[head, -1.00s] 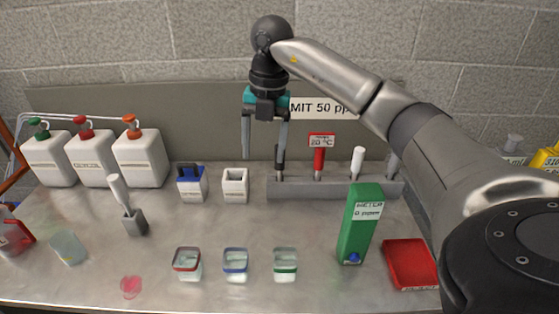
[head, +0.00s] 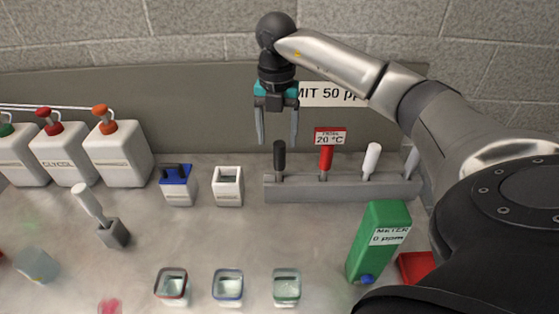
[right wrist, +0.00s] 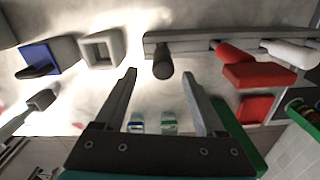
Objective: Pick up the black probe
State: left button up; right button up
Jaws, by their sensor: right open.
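The black probe (head: 279,158) stands upright in the left end of a grey rack (head: 340,191) at the back of the table. It also shows in the right wrist view (right wrist: 163,63), beyond my fingertips and roughly between their lines. My right gripper (head: 277,138) is open and empty, with its fingers pointing down. In the head view it hangs over the probe's top, one finger to each side. In the right wrist view the fingers (right wrist: 158,76) are spread and apart from the probe. My left gripper is not in view.
A red probe (head: 326,158) with a 20 °C label and a white probe (head: 371,158) stand in the same rack. A green meter (head: 378,240) stands in front. A white holder (head: 228,187) and a blue-topped holder (head: 177,185) are left of the rack. Several small cups line the front.

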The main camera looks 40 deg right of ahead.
aim_at(280, 159)
jog(key=f, duration=0.7)
jog(key=shift+d+f+b, duration=0.3)
jog(key=shift+b, duration=0.05)
grip_shut()
